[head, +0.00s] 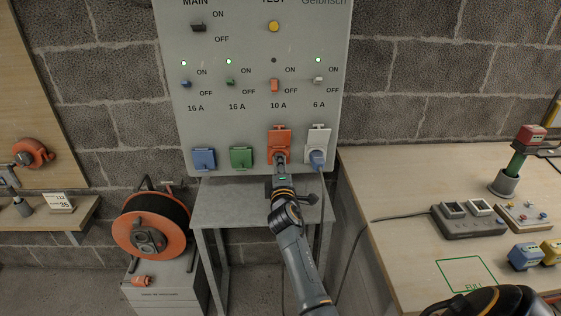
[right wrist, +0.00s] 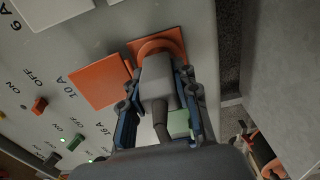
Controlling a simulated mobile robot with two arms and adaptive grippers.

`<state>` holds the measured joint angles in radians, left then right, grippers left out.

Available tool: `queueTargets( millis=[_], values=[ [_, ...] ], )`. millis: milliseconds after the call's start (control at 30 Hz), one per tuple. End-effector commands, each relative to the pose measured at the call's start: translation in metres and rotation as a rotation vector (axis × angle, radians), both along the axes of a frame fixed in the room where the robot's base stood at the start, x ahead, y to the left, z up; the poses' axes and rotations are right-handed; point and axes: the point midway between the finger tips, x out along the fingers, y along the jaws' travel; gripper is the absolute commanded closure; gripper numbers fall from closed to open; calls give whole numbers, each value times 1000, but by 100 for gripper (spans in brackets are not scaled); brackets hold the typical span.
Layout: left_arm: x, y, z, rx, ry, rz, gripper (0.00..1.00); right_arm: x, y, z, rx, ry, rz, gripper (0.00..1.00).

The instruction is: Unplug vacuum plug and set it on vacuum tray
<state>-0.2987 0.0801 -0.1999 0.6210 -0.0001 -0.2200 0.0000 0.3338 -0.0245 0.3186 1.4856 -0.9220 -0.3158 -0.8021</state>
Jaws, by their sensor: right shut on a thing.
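My right gripper (head: 281,170) is at the orange 10 A socket (head: 280,138) on the grey wall panel. In the right wrist view the right gripper (right wrist: 160,84) is shut on a grey plug (right wrist: 158,76), one finger on each side. The plug's front is at the round opening of the orange socket (right wrist: 172,43), whose lid stands open; I cannot tell how deep it sits. Its cable leaves between the fingers. No vacuum tray can be told for certain. My left gripper is not seen.
The 10 A lamp (head: 273,60) is dark; the other three are green. A grey stand (head: 235,199) is below the panel. An orange cable reel (head: 150,228) stands left. The right bench (head: 400,180) holds a grey multi-socket block (head: 468,222), colored blocks and a green-outlined area.

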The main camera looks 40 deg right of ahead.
Motion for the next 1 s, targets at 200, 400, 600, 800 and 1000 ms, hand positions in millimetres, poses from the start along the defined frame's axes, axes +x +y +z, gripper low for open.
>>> queueTargets(
  millis=[200,400,600,800,1000],
  values=[
    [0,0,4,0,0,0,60,-8,5,1,-1,-1,0,100],
    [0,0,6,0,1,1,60,-14,9,1,-1,-1,0,100],
    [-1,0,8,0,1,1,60,-22,13,1,-1,-1,0,100],
    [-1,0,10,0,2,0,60,-28,17,1,-1,-1,0,100],
    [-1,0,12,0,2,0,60,-35,22,1,0,-1,0,100]
  ],
)
